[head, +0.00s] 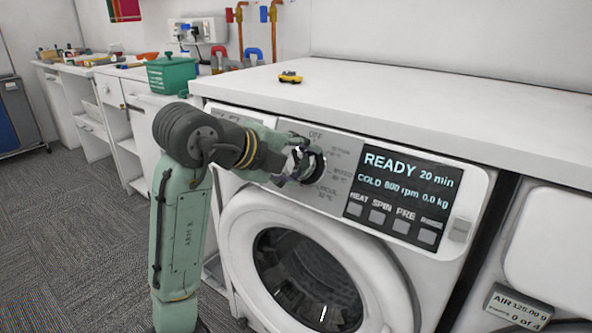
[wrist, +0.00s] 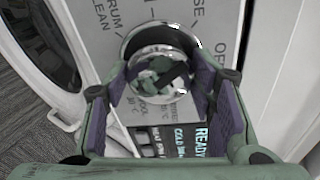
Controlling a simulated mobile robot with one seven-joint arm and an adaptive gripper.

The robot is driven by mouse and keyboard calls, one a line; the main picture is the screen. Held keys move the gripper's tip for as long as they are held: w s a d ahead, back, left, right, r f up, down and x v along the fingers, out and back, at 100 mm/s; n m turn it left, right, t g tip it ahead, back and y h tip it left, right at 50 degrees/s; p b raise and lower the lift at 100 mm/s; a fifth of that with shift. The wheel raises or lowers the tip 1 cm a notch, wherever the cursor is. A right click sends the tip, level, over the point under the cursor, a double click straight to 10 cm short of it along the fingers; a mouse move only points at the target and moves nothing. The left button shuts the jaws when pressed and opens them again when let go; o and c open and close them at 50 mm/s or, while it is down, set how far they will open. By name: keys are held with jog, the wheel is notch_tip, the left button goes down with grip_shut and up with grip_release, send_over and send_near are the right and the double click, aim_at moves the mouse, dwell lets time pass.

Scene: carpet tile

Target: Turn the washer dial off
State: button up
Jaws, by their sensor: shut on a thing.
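The washer dial (head: 318,164) is a round, shiny knob on the washer's grey front panel, left of the display. My gripper (head: 301,164) is at the dial and partly covers it in the head view. In the wrist view the purple-padded fingers of my gripper (wrist: 160,85) are closed around the chrome dial (wrist: 158,50), one on each side. The word OFF is printed above the dial in the head view and to its right in the wrist view. I cannot tell which mark the dial points to.
The washer display (head: 402,195) reads READY, 20 min, COLD, 800 rpm, 0.0 kg. The round door (head: 305,275) is below the dial. Carpet floor is free at left.

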jog(key=m+b, duration=0.2)
jog(key=m, duration=0.4)
jog(key=shift+m+y, duration=0.3)
jog(key=shift+m, duration=0.1)
dwell(0.4)
jog(key=o, duration=1.1)
jog(key=shift+o, duration=0.2)
jog(key=shift+s+r, duration=0.1)
jog(key=v, duration=1.2)
jog(key=shift+d, duration=0.1)
